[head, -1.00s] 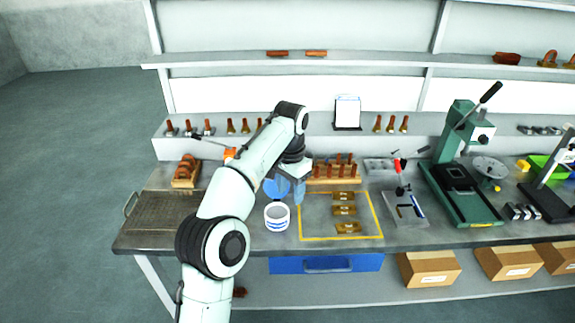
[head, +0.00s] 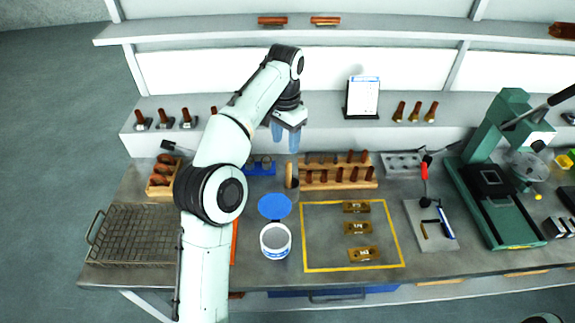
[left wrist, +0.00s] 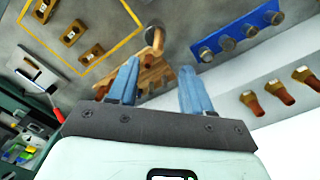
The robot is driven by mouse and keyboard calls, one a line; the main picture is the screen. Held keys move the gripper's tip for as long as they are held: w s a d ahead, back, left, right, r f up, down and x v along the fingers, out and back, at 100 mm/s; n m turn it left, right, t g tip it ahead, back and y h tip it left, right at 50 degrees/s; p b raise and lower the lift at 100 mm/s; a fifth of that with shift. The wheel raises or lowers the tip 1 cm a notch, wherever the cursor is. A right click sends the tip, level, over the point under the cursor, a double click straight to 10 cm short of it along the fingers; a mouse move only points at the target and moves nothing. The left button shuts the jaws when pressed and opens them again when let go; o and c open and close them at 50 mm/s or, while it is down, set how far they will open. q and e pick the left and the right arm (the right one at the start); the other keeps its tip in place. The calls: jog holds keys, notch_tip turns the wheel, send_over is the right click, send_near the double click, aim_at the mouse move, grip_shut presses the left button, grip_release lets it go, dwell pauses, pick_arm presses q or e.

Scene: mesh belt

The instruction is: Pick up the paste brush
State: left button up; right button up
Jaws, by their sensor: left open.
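What looks like the paste brush (head: 290,172) stands with its wooden handle up in a small grey cup (head: 292,193), left of the wooden rack. The handle also shows in the left wrist view (left wrist: 158,40), beyond the fingers. My left gripper (head: 286,138) is open and empty, its blue fingers pointing down. In the head view it appears above the brush handle, apart from it. In the left wrist view the fingers (left wrist: 160,75) are spread with nothing between them. The brush's bristles are hidden. My right gripper is not in view.
A white tub (head: 275,241) and a blue lid (head: 274,206) lie nearer the front. A wooden rack (head: 340,184) of handled tools stands right of the cup, a blue block (head: 262,167) left. A yellow-outlined area (head: 317,235) holds brass pieces. A wire basket (head: 130,235) is at left.

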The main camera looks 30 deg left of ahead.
aim_at(289, 171)
pick_arm(q)
jog(key=shift+w+a+f, duration=0.1)
jog(key=shift+w+f, duration=0.05)
jog(key=shift+f, duration=0.35)
jog(key=f, duration=0.4)
jog(key=f+b, duration=0.1)
jog(key=f, duration=0.7)
jog(key=shift+w+d+b, duration=0.25)
jog(key=shift+w+b, duration=0.05)
jog(key=shift+w, duration=0.05)
jog(key=shift+f, duration=0.2)
jog(key=shift+s+r, duration=0.15)
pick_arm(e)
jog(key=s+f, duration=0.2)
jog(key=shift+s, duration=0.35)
pick_arm(q)
grip_shut()
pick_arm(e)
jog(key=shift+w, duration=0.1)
